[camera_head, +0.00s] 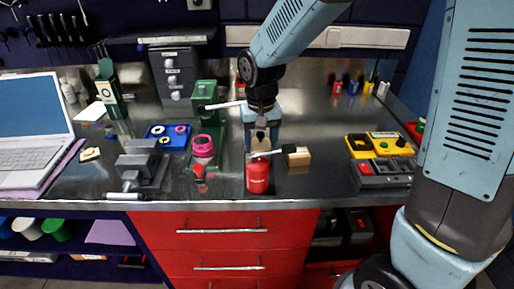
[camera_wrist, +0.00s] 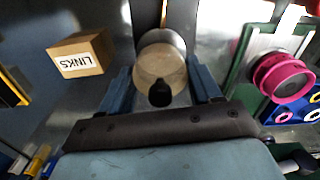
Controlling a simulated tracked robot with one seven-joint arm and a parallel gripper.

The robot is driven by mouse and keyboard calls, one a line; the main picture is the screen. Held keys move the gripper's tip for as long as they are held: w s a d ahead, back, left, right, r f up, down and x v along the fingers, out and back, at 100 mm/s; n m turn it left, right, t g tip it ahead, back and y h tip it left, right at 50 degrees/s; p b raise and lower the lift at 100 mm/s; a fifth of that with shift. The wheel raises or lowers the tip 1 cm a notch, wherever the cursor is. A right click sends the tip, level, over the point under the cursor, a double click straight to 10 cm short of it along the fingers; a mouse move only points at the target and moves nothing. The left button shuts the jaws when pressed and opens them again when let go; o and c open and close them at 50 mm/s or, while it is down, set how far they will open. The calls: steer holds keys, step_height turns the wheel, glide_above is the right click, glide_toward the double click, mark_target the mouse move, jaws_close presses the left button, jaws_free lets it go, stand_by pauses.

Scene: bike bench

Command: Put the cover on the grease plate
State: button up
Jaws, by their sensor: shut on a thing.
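My gripper (camera_head: 262,128) points down over the middle of the bench, behind the red canister. In the wrist view its two blue fingers (camera_wrist: 160,84) close on both sides of a round, pale, dome-like cover (camera_wrist: 158,66) with a black knob facing the camera. The cover looks tan in front and greyer at its far edge. In the head view only a small tan patch (camera_head: 261,143) shows below the fingers. I cannot make out the grease plate; it may be hidden under the cover or behind the canister. I cannot tell whether the cover touches anything below.
The red canister (camera_head: 258,177) stands near the bench's front edge. A wooden LINKS box (camera_head: 298,157) is to its right, also in the wrist view (camera_wrist: 80,57). A pink round piece (camera_head: 203,146), a blue tray (camera_head: 167,137) and a grey vise (camera_head: 139,165) are left. A yellow tray (camera_head: 379,145) is right.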

mark_target(261, 133)
steer(key=shift+f, duration=1.35)
steer(key=o, duration=1.1)
steer(key=shift+o, duration=0.2)
steer(key=shift+a, duration=0.1)
step_height(261, 133, up, 12)
steer(key=shift+r, duration=0.1)
